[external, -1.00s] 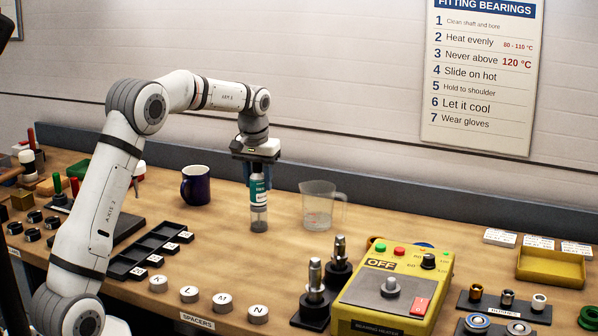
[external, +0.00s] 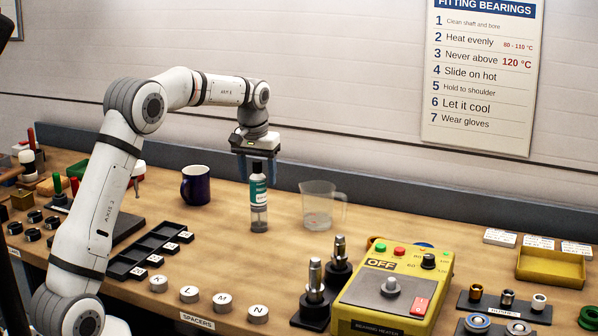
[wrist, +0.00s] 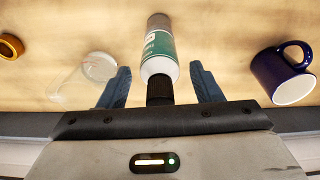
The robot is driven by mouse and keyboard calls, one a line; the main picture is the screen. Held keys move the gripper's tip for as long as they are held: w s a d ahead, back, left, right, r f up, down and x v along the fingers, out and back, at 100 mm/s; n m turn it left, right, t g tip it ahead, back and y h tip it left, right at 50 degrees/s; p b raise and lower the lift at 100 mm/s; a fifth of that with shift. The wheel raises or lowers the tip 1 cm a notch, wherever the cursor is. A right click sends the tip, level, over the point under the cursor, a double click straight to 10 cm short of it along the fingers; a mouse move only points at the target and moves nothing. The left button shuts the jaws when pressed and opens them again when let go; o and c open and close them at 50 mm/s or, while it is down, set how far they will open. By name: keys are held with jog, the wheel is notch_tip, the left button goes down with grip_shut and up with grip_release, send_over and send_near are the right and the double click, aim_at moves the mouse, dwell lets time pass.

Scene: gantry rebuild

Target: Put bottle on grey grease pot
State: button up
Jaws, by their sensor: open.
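The bottle (external: 258,205), clear with a green and white label and a black cap, stands upright on the bench. In the wrist view the bottle (wrist: 158,48) lies between the two fingers with a gap on each side. My gripper (external: 256,168) is open and empty, with its fingertips around the height of the bottle's cap; it also shows in the wrist view (wrist: 161,86). I cannot pick out a grey grease pot with certainty in either view.
A dark blue mug (external: 196,184) stands left of the bottle and a clear measuring jug (external: 318,208) right of it. Black spacer trays (external: 130,262) lie front left. Bearing posts (external: 315,290) and a yellow heater (external: 352,312) stand front right. Bench around the bottle is clear.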

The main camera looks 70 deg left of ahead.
aim_at(256, 178)
notch_tip(256, 178, up, 10)
jog(key=d, duration=0.1)
jog(key=shift+s+r, duration=0.2)
jog(key=shift+s, duration=0.25)
jog(key=s+d+m, duration=0.2)
jog(key=s+d, duration=0.1)
jog(key=d, duration=0.9)
jog(key=s+d+m, duration=0.3)
jog(key=d, duration=0.8)
jog(key=s+d+f+m+t, duration=0.1)
jog(key=s+d+f+m, duration=0.1)
jog(key=s+d+f, duration=0.3)
jog(key=s+d+f+m+h, duration=0.1)
jog(key=s+d+f+m, duration=0.1)
jog(key=s+d+f, duration=0.4)
jog(key=s+d, duration=0.4)
jog(key=s, duration=0.2)
jog(key=shift+s+d+m+t, duration=0.2)
jog(key=shift+s+m+t, duration=0.2)
